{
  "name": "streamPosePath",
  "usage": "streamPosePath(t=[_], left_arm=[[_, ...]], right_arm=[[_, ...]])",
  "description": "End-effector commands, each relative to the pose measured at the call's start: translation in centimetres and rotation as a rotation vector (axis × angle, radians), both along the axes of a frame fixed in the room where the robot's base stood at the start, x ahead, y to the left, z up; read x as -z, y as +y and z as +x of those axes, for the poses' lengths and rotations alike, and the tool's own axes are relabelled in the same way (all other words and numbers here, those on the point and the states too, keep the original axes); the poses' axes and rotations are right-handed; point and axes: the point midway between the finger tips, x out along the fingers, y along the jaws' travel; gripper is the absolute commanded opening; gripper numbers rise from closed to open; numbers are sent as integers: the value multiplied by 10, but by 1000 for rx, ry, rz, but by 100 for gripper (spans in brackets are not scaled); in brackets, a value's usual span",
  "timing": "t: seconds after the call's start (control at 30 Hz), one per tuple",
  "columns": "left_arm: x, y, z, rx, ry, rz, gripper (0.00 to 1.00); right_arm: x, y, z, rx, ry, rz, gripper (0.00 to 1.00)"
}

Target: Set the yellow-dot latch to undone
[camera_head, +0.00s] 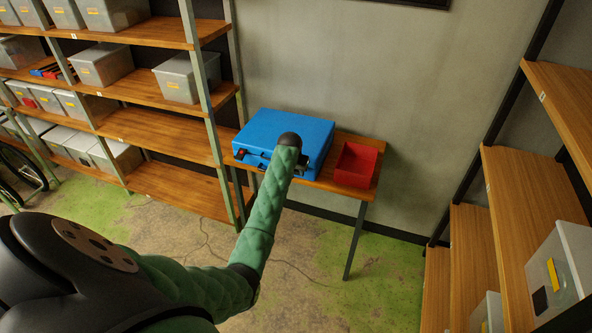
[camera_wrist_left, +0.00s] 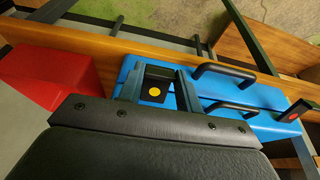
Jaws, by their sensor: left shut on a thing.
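A blue case (camera_head: 285,135) lies closed on a small wooden table against the wall. In the left wrist view, the yellow-dot latch (camera_wrist_left: 154,92) is a dark block with a yellow dot, on the front side of the blue case (camera_wrist_left: 262,98). My left gripper (camera_wrist_left: 158,78) has its fingers on either side of this latch and is shut on it. In the head view my left arm covers the latch and most of the gripper. Another latch with a red mark (camera_wrist_left: 294,110) sits at the case's other end. My right gripper is not in view.
Black handle bars (camera_wrist_left: 225,70) stick out between the two latches. A red bin (camera_head: 356,164) stands on the table beside the case. Shelves with grey boxes (camera_head: 101,64) are at left, and wooden shelves (camera_head: 532,190) at right. Open floor lies in front.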

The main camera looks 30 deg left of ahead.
Motion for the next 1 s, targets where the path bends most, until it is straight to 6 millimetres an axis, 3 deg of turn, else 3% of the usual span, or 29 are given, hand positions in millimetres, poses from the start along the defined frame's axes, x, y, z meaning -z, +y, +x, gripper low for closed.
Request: streamPosePath(t=[0.4,0.43,0.53,0.87,1.0], left_arm=[[-2,1,1,0,3,-1,12],[-2,1,1,0,3,-1,38],[-2,1,1,0,4,-1,56],[-2,0,0,0,5,-1,56],[-13,-1,-4,0,3,-1,56]], right_arm=[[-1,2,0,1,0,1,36],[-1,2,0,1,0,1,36],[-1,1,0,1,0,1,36],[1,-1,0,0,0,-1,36],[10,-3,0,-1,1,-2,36]])
